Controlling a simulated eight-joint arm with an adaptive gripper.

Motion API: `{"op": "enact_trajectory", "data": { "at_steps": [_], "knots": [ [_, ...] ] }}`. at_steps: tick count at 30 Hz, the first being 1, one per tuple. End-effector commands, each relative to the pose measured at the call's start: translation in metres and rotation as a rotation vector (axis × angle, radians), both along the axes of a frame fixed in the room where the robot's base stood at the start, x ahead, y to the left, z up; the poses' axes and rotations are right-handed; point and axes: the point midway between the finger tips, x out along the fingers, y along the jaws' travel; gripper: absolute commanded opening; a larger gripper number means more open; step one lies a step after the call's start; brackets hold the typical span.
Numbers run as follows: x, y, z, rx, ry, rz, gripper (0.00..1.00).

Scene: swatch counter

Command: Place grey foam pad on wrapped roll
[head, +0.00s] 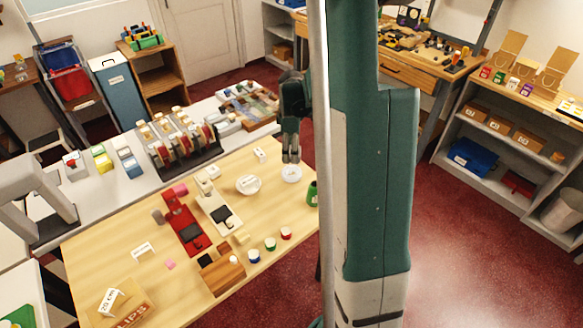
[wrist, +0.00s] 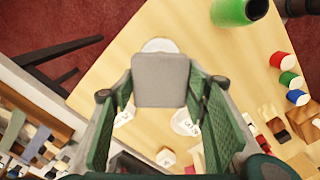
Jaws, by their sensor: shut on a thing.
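My gripper (head: 291,156) points down over the far right part of the wooden table in the head view. In the wrist view my gripper (wrist: 155,100) is shut on the grey foam pad (wrist: 161,80), a flat square with rounded corners held between the green fingers. In the head view the pad is too small to make out clearly. A round white thing (head: 291,174), perhaps the wrapped roll, stands on the table just below the fingers. In the wrist view this white thing (wrist: 158,45) shows beyond the pad's edge, partly hidden by it. I cannot tell whether they touch.
A green cylinder (head: 313,193) stands close by, near the table's right edge. A white labelled dish (head: 249,184) lies to the left. Several small coloured-side pots, a wooden block (head: 222,272) and a red stand (head: 185,222) are nearer.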

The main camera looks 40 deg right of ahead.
Motion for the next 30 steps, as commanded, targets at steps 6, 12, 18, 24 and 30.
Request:
{"op": "enact_trajectory", "data": {
  "at_steps": [6,12,18,24,30],
  "knots": [
    [0.000,0.000,-0.030,0.000,0.000,0.000,0.38],
    [0.000,0.000,-0.042,0.000,0.000,0.000,0.38],
    [0.000,0.000,-0.043,0.000,0.000,0.000,0.38],
    [0.000,0.000,-0.045,0.000,0.000,0.000,0.38],
    [0.000,0.000,-0.062,0.000,0.000,0.000,0.38]
  ]
}}
